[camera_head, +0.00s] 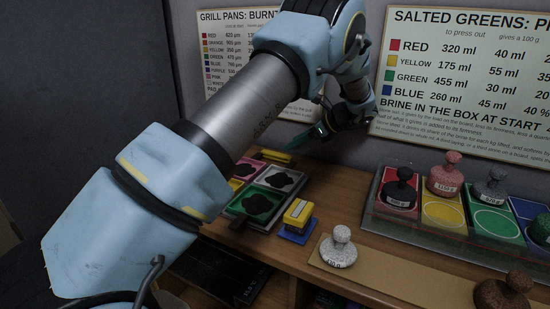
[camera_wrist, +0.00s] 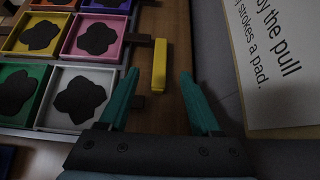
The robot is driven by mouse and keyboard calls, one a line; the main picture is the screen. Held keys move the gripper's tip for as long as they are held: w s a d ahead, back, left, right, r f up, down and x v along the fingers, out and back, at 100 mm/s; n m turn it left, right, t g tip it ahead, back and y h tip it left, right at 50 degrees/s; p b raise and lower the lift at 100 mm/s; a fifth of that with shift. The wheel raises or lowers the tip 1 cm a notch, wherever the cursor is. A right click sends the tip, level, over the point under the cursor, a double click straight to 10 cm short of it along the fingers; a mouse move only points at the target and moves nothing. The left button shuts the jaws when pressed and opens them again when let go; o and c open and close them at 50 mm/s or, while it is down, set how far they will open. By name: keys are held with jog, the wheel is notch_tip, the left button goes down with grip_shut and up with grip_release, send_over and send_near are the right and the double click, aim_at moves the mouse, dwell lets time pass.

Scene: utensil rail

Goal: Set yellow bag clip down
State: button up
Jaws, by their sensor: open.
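The yellow bag clip (camera_wrist: 159,65) is a narrow yellow bar. In the wrist view it lies on the wooden counter, right of the pad trays, its near end in line with the gap between my fingertips. In the head view the yellow bar (camera_head: 277,156) shows at the back of the counter, near the wall. My gripper (camera_wrist: 160,82) is open, with its two teal fingers spread and nothing held between them. In the head view my gripper (camera_head: 319,132) is above and right of the clip, partly hidden by my wrist.
Trays with dark flower-shaped pads (camera_wrist: 80,97) stand left of the clip. A yellow block on a blue base (camera_head: 297,213), a white speckled weight (camera_head: 339,250) and a rack of coloured bays (camera_head: 443,215) stand further right. The wall with printed boards (camera_head: 470,75) is close behind.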

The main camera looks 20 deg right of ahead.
aim_at(275, 153)
jog(key=p+x, duration=0.2)
jog(key=x, duration=0.6)
jog(key=shift+f+p, duration=0.3)
grip_shut()
